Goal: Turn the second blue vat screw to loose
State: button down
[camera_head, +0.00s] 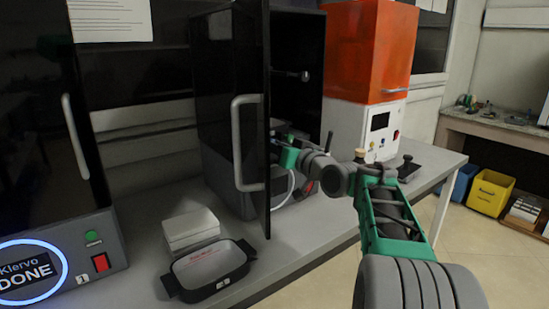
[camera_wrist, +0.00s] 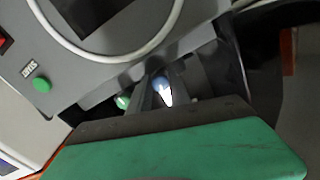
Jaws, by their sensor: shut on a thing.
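Whether the screw is tight or loose cannot be told. A green round part (camera_wrist: 123,102) is just left of the fingers.
The machine's grey front panel (camera_wrist: 95,70) with a green button (camera_wrist: 41,84) is close to my gripper. A black-rimmed tray (camera_head: 212,270) and a white stacked block (camera_head: 190,230) sit on the bench left of the door. An orange-topped machine (camera_head: 370,50) stands behind my arm.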

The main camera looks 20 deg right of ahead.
jog(key=shift+f+n+b, duration=0.15)
jog(key=shift+n+b, duration=0.35)
jog(key=shift+b, duration=0.05)
jog(key=c, duration=1.2)
grip_release()
jog(key=shift+c, duration=0.2)
jog(key=v, duration=0.7)
jog(key=shift+s+d+p, duration=0.15)
jog(key=shift+s+p, duration=0.15)
jog(key=shift+s, duration=0.05)
